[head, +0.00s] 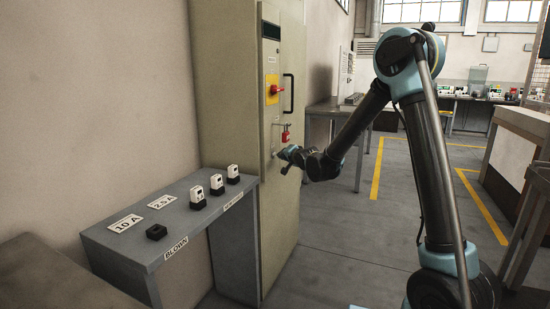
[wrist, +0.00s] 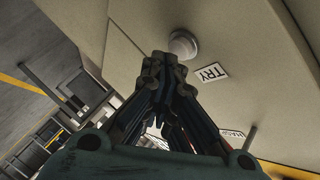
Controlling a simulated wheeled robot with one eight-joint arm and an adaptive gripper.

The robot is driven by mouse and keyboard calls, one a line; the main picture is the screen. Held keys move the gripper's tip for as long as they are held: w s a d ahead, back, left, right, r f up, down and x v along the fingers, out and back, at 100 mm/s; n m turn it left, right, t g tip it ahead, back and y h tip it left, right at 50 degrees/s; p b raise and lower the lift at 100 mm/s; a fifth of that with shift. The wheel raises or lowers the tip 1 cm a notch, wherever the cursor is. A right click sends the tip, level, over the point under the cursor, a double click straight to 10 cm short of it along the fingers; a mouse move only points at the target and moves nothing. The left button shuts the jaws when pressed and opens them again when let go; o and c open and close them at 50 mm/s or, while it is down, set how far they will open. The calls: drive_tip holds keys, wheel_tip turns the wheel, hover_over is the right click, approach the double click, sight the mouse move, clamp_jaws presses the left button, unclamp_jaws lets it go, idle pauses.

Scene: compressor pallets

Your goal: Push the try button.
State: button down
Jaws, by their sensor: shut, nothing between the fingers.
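The try button is a pale round knob (wrist: 183,44) on the face of the beige cabinet (head: 238,120), with a TRY label (wrist: 212,72) beside it in the wrist view. My gripper (wrist: 164,68) is shut and empty, its fingertips just short of the button and slightly below it in that picture. I cannot tell whether they touch. In the head view my gripper (head: 284,154) is at the cabinet front, below a red padlock (head: 286,136). The button cannot be made out there.
A red rotary switch on a yellow plate (head: 272,89) and a black handle (head: 289,92) are higher on the cabinet. A grey shelf (head: 180,218) with fuse holders and labels stands at left. Grey workbenches stand behind. Open floor lies right of the cabinet.

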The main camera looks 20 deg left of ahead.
drive_tip(key=shift+a, duration=0.5)
idle(0.5)
drive_tip(key=shift+d, duration=1)
drive_tip(key=d, duration=0.6)
drive_tip(key=shift+s, duration=0.35)
idle(0.7)
